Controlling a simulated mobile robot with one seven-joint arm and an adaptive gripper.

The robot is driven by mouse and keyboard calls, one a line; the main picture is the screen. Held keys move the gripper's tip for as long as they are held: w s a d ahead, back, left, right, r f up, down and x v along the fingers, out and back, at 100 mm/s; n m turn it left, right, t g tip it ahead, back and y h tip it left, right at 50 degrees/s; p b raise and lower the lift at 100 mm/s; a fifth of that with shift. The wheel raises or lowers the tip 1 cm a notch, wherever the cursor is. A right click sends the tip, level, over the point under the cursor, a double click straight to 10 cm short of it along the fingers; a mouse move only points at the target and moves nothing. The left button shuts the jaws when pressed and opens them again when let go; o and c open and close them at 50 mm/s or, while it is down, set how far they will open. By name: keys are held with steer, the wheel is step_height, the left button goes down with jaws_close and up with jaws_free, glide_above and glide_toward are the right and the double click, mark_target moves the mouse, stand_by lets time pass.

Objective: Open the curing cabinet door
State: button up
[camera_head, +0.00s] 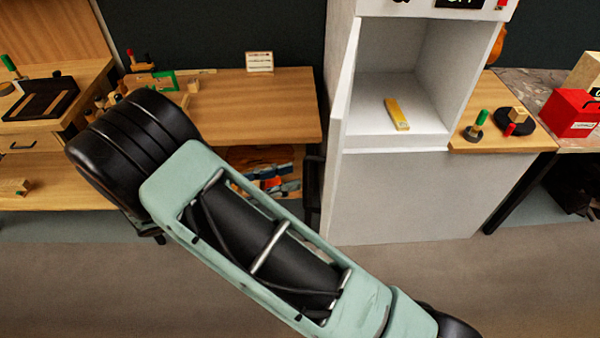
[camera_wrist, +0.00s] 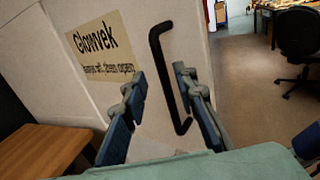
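The curing cabinet (camera_head: 390,190) is white and stands right of centre in the head view. Its door (camera_head: 347,85) is swung out at the left side, seen nearly edge-on, and the inside shows. In the wrist view the door's outer face (camera_wrist: 145,20) carries a tan "Glowvek" label (camera_wrist: 100,45) and a black bar handle (camera_wrist: 165,75). My gripper (camera_wrist: 160,85) is open, with the handle showing between its fingers. I cannot tell whether either finger touches it. The gripper is hidden in the head view.
A yellow block (camera_head: 397,114) lies inside the cabinet. A wooden bench (camera_head: 255,100) is at the left, and a wooden side table (camera_head: 490,140) with small tools is at the right. A red box (camera_head: 570,113) sits further right. The floor (camera_head: 520,285) in front is clear.

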steer(key=v, duration=0.7)
steer(key=shift+a, duration=0.2)
steer(key=shift+s, duration=0.1)
